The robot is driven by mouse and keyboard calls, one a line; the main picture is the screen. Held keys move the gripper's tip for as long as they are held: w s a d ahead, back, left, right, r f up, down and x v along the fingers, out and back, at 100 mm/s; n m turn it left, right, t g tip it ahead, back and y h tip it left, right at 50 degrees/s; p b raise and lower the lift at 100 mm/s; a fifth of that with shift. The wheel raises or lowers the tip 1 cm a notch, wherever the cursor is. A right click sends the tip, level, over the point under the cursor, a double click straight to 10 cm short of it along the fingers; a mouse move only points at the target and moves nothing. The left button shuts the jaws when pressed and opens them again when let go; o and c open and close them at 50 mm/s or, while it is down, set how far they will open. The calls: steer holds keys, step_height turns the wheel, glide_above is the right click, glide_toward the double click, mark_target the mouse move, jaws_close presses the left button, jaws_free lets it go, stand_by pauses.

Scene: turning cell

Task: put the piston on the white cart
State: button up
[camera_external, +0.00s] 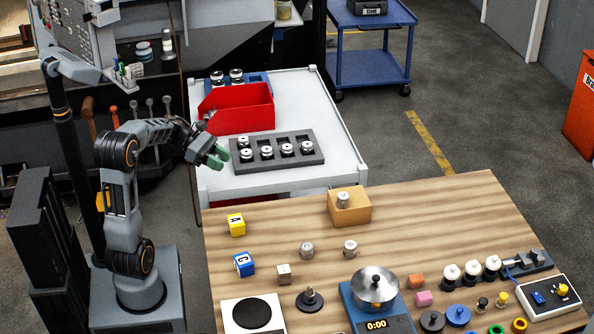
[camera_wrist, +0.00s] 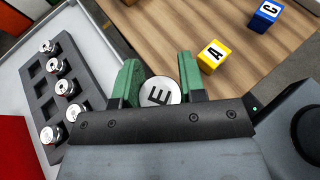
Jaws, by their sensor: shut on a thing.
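My gripper (camera_external: 216,156) has green fingers and is near the left edge of the white cart (camera_external: 341,135), beside the dark slotted tray. In the wrist view, my gripper (camera_wrist: 160,75) is shut on a round, light metal piece marked E (camera_wrist: 160,91), which looks like the piston. Its sides are mostly hidden, and I cannot make it out in the external view. The cart also shows in the wrist view (camera_wrist: 82,40), to the left of my fingers.
The dark tray (camera_external: 274,164) on the cart holds several silver pieces and has empty slots. A red bin (camera_external: 236,118) stands behind it. The cart's right side is bare. The wooden table (camera_external: 440,220) carries a yellow block (camera_external: 236,224), a blue block (camera_external: 244,264) and other parts.

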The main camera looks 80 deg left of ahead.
steer(key=s+a+r+n+t+y, duration=0.1)
steer(key=s+a+n+t+y, duration=0.1)
steer(key=s+a+n+y, duration=0.7)
steer(key=shift+m+h, duration=0.3)
steer(key=shift+m, duration=0.5)
steer(key=w+a+f, duration=0.3)
steer(key=a, duration=0.1)
steer(key=w+a+f, duration=0.3)
steer(key=a, duration=0.1)
steer(key=w+a+f, duration=0.3)
steer(key=a, duration=0.1)
steer(key=shift+w+a, duration=0.3)
steer(key=shift+w, duration=0.05)
steer(key=shift+w+a+f, duration=0.15)
steer(key=shift+f, duration=0.25)
steer(key=shift+w+a+f, duration=0.15)
steer(key=shift+f, duration=1.5)
